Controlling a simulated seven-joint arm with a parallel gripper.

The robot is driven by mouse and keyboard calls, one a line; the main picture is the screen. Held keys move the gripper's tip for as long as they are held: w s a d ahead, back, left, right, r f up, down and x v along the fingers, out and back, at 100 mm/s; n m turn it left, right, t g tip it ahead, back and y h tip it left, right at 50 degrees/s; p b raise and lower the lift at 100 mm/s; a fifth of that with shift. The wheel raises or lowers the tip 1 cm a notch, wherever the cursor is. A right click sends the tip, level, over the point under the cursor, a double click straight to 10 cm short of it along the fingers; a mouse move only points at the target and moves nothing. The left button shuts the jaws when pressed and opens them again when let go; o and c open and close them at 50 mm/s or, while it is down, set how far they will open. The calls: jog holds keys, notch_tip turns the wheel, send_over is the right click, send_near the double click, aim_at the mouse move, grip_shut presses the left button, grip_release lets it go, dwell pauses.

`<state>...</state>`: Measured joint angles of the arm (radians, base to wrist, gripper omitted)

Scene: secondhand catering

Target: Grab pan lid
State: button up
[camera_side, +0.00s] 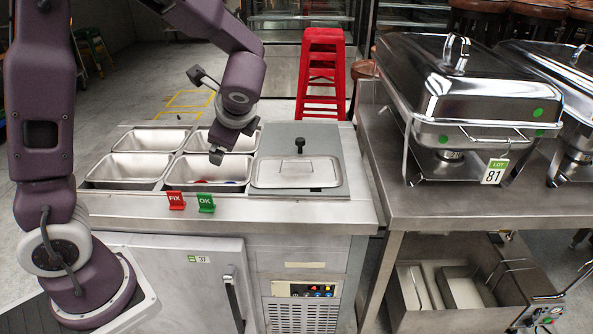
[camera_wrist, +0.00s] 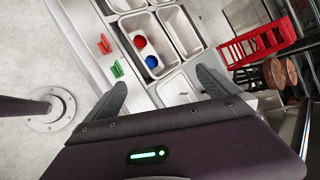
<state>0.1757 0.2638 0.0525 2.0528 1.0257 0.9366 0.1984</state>
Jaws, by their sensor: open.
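The pan lid (camera_side: 296,172) is a flat, rectangular steel cover with a small bar handle. It lies on the grey panel at the right end of the pan counter in the side view. In the wrist view a pale lid-like surface (camera_wrist: 176,89) shows between and beyond the fingers, partly hidden. My gripper (camera_side: 233,142) is open and empty, pointing down above the right-hand pans, left of the lid and apart from it. Its two dark fingers are spread in the wrist view (camera_wrist: 162,86).
Open steel pans (camera_side: 138,167) lie left of the lid; one holds a red ball (camera_wrist: 140,41) and a blue ball (camera_wrist: 151,61). A black knob (camera_side: 300,143) stands behind the lid. Red FIX (camera_side: 176,201) and green OK (camera_side: 206,203) markers sit in front. A chafing dish (camera_side: 465,85) stands right.

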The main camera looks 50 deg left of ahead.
jog(key=w+f+m+t+y, duration=0.2)
jog(key=w+f+m+t, duration=0.1)
jog(key=w+f+m, duration=0.65)
jog(key=m+t, duration=0.3)
jog(key=m, duration=0.2)
send_near(297, 161)
jog(key=x, duration=0.3)
jog(key=shift+a+r, duration=0.2)
jog(key=shift+a, duration=0.15)
jog(key=x, duration=0.7)
jog(key=shift+w+d+f, duration=0.1)
jog(key=shift+w+f, duration=0.05)
jog(key=shift+f, duration=0.3)
jog(key=shift+r, duration=0.1)
jog(key=c, duration=1.5)
